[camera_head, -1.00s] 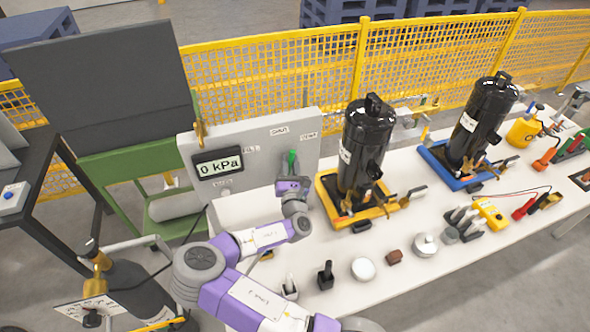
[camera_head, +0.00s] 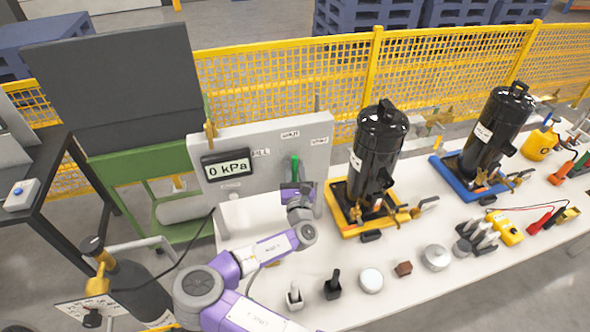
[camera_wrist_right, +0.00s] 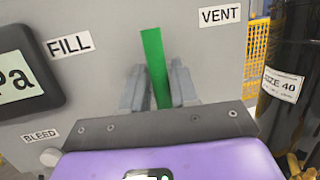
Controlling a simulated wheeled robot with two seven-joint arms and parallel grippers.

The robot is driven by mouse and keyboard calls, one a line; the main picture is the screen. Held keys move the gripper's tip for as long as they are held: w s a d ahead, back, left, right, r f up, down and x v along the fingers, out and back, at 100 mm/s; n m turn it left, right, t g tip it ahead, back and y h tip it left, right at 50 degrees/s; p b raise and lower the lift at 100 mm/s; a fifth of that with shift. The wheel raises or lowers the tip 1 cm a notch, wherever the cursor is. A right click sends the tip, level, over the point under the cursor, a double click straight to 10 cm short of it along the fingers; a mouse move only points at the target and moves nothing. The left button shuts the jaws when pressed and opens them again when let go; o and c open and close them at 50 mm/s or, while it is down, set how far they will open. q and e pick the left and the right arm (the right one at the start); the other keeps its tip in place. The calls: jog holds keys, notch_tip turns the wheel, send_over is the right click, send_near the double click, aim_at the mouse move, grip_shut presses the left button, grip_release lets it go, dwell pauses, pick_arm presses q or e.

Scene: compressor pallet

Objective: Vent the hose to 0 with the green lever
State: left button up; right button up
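The green lever (camera_head: 295,168) stands near upright on the grey panel (camera_head: 225,200), below the SHUT label and left of the VENT label (camera_head: 320,141). My right gripper (camera_wrist_right: 158,85) has a finger on each side of the green lever (camera_wrist_right: 154,55) and appears shut on it. The lever's lower end is hidden behind the gripper. The gauge display (camera_head: 228,167) reads 0 kPa. The FILL label (camera_wrist_right: 69,44) is left of the lever, and the VENT label (camera_wrist_right: 220,16) is at the upper right. My left gripper is not in view.
A black compressor (camera_head: 380,150) on a yellow tray (camera_head: 350,231) stands close right of the panel. Another compressor (camera_head: 495,130) on a blue tray is farther right. Small parts line the white table's front. A dark gas cylinder (camera_head: 135,285) stands at the lower left.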

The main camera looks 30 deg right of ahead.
jog(key=shift+o, duration=1.1)
jog(key=v, duration=0.7)
jog(key=shift+s+b, duration=0.25)
jog(key=shift+b, duration=0.15)
jog(key=shift+a, duration=0.1)
